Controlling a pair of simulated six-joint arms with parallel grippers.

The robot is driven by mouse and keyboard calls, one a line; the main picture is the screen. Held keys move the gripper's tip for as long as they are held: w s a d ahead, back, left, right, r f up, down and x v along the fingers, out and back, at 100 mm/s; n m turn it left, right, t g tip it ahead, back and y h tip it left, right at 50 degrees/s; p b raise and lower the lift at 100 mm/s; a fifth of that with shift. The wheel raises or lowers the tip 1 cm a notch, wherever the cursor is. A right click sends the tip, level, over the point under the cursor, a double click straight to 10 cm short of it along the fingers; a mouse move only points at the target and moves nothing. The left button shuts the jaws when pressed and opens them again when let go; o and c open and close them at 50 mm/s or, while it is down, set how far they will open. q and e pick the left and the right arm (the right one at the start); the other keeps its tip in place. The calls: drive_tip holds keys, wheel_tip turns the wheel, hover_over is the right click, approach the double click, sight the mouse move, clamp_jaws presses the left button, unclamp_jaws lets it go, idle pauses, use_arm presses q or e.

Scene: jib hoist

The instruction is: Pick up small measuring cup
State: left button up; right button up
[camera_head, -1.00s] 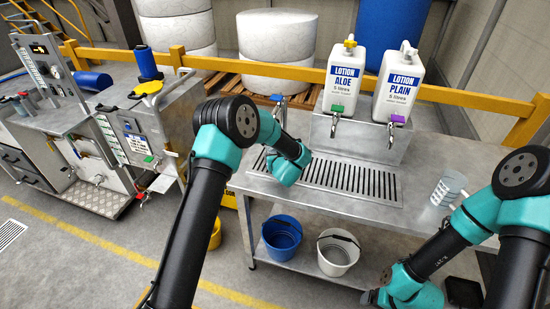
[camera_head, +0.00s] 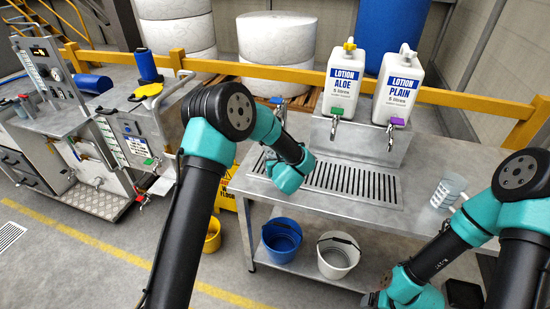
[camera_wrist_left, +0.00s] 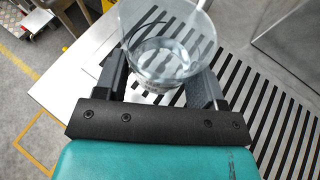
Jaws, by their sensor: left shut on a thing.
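A clear cup (camera_wrist_left: 165,45), the small measuring cup, stands upright between the two dark fingers of my left gripper (camera_wrist_left: 158,82) in the left wrist view. The fingers are shut on its sides, and it is over the edge of the slotted drain grate. In the head view my left forearm and wrist hide most of this gripper and the cup. A larger clear measuring jug (camera_head: 448,188) stands on the right of the steel table (camera_head: 415,222). My right gripper (camera_head: 371,299) is low at the bottom, mostly hidden by its own wrist.
Lotion jugs, Aloe (camera_head: 346,82) and Plain (camera_head: 400,88), stand on a steel stand behind the drain grate (camera_head: 352,180). Blue (camera_head: 282,238) and white (camera_head: 338,255) buckets sit on the lower shelf. A steel machine (camera_head: 140,140) stands left. Tabletop between grate and jug is clear.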

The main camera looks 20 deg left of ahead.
use_arm(q)
drive_tip(key=shift+s+d+r, duration=0.15)
drive_tip(key=shift+s+d, duration=0.35)
drive_tip(key=shift+s, duration=1.15)
drive_tip(key=shift+s+d+r, duration=0.2)
drive_tip(key=shift+s+d, duration=0.25)
drive_tip(key=shift+s, duration=1.25)
drive_tip(key=shift+s+d+r, duration=0.15)
drive_tip(key=shift+s+d, duration=0.35)
drive_tip(key=shift+s, duration=1.15)
drive_tip(key=shift+s, duration=0.1)
